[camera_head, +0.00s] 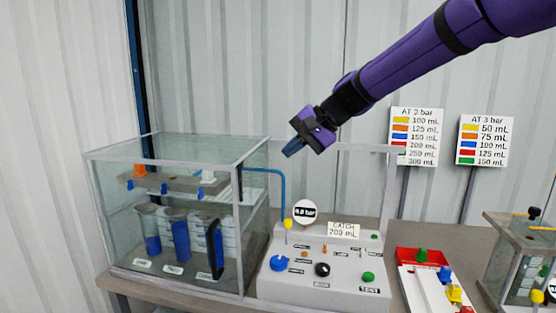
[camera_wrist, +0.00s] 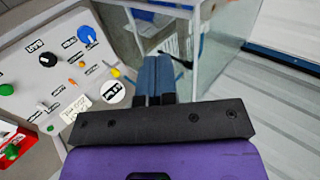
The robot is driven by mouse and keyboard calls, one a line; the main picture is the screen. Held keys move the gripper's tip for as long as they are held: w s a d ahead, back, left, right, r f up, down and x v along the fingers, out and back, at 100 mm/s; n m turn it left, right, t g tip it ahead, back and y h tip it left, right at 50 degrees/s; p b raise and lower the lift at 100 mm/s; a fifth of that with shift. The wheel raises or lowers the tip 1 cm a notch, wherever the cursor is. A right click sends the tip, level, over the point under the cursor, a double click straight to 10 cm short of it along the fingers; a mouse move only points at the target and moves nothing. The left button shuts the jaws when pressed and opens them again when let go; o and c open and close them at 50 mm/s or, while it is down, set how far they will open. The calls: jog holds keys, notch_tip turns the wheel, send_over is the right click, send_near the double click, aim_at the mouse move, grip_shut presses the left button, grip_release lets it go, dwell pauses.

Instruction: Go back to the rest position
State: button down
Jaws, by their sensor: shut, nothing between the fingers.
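My gripper (camera_head: 292,149) hangs in the air above the back of the control panel, at the end of my purple arm reaching in from the upper right. Its fingers are closed together with nothing between them. In the wrist view the blue fingers of my gripper (camera_wrist: 155,62) lie side by side, with the panel to the left and the glass tank to the right. The grey control panel (camera_head: 330,285) carries several coloured knobs, a round gauge (camera_head: 305,211) and a "CATCH 200 mL" card (camera_head: 343,230). My gripper is apart from all of them.
The glass tank (camera_head: 122,220) on the left holds several cylinders with blue liquid. A red tray (camera_head: 405,256) and a second glass case (camera_head: 513,262) stand at the right. Two sign boards (camera_head: 417,133) (camera_head: 484,140) stand behind. The air around my arm looks clear.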

jog(key=s+d+f+n+t+h, duration=0.1)
jog(key=s+d+h, duration=0.3)
jog(key=s+d, duration=0.8)
jog(key=s+d+f+n+t+h, duration=0.1)
jog(key=s+d+h, duration=0.4)
jog(key=s+d, duration=0.7)
jog(key=s+f+n, duration=0.1)
jog(key=s, duration=0.6)
jog(key=shift+s+f+t, duration=0.3)
jog(key=shift+s+f, duration=0.05)
